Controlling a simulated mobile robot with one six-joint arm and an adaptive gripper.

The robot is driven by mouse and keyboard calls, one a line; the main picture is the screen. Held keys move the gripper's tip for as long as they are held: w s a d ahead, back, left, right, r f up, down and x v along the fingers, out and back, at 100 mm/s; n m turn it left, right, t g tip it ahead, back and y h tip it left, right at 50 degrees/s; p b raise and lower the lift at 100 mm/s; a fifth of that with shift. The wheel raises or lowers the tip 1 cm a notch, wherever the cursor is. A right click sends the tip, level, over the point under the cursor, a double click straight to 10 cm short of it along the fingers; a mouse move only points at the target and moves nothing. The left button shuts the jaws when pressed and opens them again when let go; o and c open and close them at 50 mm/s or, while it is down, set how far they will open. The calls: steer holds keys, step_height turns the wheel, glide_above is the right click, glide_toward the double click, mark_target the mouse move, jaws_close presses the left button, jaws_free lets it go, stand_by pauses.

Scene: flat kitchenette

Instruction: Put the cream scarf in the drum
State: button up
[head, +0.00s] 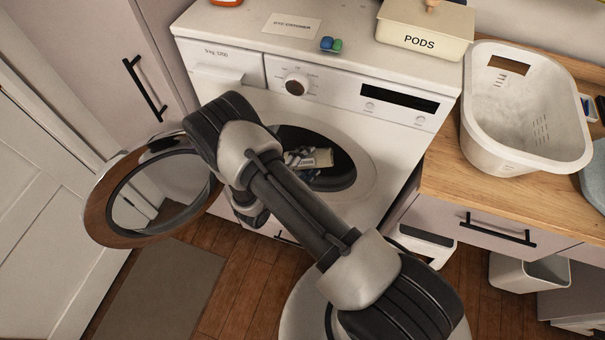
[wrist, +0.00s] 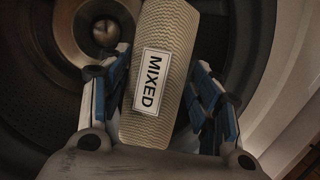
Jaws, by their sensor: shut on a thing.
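The cream scarf (wrist: 168,65) is a ribbed roll with a white label reading MIXED. In the wrist view it stands slightly tilted between the blue-padded fingers of my gripper (wrist: 158,85), which is shut on it. The dark drum (wrist: 35,95) surrounds them, with a round metal hub behind at the upper left. In the head view the scarf (head: 320,158) shows pale inside the round opening of the washing machine (head: 225,80). My arm hides part of that opening and most of my gripper.
The round door (head: 98,208) hangs wide open to the left of the opening. A PODS box (head: 425,28), a card (head: 292,26) and small blue and green pods (head: 329,44) are on the machine top. A white laundry basket (head: 525,145) stands on the wooden counter at right.

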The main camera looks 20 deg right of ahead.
steer(key=w+d+f+b, duration=0.1)
steer(key=w+d+f, duration=0.2)
steer(key=w+d, duration=0.6)
steer(key=w, duration=0.4)
steer(key=shift+w+d+f, duration=0.2)
steer(key=shift+w+d, duration=0.1)
steer(key=shift+d, duration=0.1)
steer(key=o, duration=1.2)
steer(key=v, duration=1.2)
